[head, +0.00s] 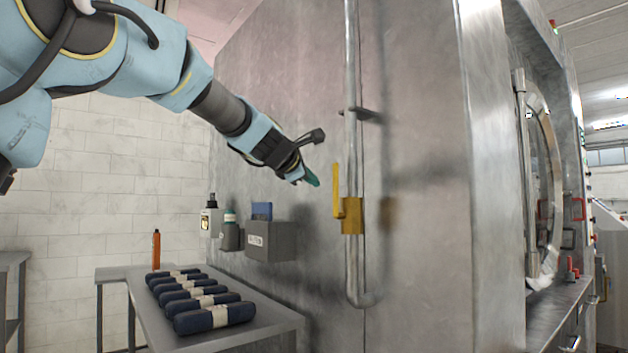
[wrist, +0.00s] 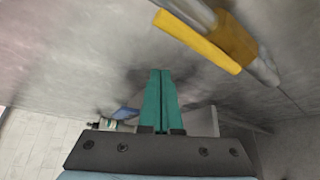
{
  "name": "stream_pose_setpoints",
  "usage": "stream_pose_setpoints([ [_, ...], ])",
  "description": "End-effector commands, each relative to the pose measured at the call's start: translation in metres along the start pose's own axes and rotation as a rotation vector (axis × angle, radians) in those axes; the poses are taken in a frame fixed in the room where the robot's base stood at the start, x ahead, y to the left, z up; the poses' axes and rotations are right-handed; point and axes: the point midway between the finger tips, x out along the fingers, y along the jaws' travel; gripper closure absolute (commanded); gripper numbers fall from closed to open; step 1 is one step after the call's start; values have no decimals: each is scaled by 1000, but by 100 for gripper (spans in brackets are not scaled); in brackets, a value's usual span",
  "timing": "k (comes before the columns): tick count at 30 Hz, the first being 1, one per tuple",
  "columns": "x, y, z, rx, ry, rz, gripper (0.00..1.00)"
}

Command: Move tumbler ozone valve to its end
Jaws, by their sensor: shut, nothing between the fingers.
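The ozone valve (head: 352,215) is a yellow block on a vertical metal pipe (head: 352,80) along the washer's side wall. Its yellow lever (head: 337,190) stands upright, along the pipe. In the wrist view the lever (wrist: 198,41) and valve body (wrist: 236,42) show at the top right, beyond the fingertips. My gripper (head: 314,181) has green fingers and is to the left of the lever, apart from it. In the wrist view the fingers (wrist: 160,75) are together with nothing between them.
A grey wall box (head: 270,240) and dispenser bottles (head: 231,232) are mounted lower left of the valve. A metal table (head: 255,328) below holds several dark rolled bundles (head: 214,318) and an orange bottle (head: 156,250). A bracket (head: 366,114) juts from the pipe above the valve.

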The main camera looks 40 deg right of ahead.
Motion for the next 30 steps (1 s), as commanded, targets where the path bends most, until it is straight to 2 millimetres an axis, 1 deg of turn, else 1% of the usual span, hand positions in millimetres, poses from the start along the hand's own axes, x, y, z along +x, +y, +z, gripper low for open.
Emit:
stream_pose_setpoints([
  [9, -56, -15, -4, 1, 0, 3, 100],
  [15, -85, -22, -6, 0, 0, 3, 100],
  [20, -95, -24, -6, 1, 0, 1, 100],
  [26, -97, -24, -6, -1, 1, 1, 100],
  [29, -97, -25, -16, -66, 16, 5, 100],
  [30, -97, -24, -26, -132, 31, 11, 100],
])
